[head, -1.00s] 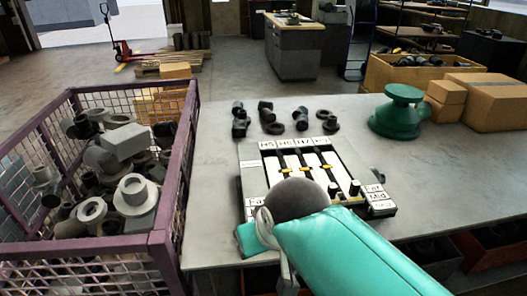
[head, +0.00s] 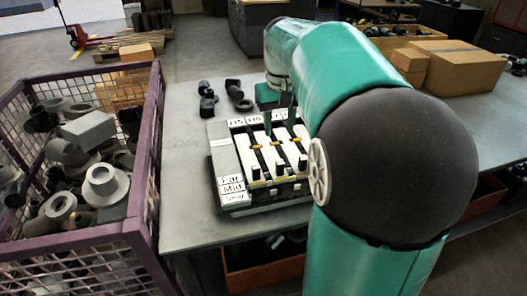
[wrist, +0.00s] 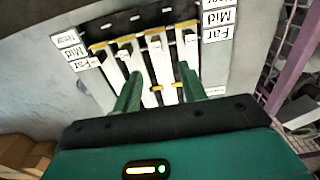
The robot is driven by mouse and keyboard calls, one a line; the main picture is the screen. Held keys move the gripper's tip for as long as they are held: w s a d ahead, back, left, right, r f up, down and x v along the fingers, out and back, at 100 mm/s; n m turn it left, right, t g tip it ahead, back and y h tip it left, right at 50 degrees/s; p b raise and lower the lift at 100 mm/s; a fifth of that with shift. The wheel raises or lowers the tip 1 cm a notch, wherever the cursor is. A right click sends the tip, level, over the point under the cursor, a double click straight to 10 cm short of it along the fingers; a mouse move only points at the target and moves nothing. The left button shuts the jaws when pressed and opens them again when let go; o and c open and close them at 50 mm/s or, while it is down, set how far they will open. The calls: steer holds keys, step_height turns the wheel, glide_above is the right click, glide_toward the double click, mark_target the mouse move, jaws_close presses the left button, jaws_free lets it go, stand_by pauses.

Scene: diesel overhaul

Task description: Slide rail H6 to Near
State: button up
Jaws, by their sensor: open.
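The slide panel (head: 215,147) lies on the table, with rails marked H5, H6 and H7 legible at their far ends and Far, Mid, Near plates at its front left. Rail H6 (head: 268,150) is a pale strip second from the left, with a yellow band and a dark knob at its near end. Its exact stop is unclear. My gripper (head: 280,130) is over the far part of the rails, fingers pointing down. In the wrist view my gripper (wrist: 158,80) is open, its green fingers apart, with rails between and beyond them. My arm hides the panel's right side.
A purple mesh crate (head: 140,200) full of grey fittings stands left of the table. Black fittings (head: 207,100) lie behind the panel. Cardboard boxes (head: 455,65) stand at the back right. Bare tabletop (head: 180,190) shows left of the panel.

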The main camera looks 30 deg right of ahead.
mark_target(280, 162)
steer(key=f, duration=0.9)
steer(key=d+f, duration=0.1)
steer(key=f, duration=0.4)
steer(key=shift+w, duration=0.15)
jaws_close()
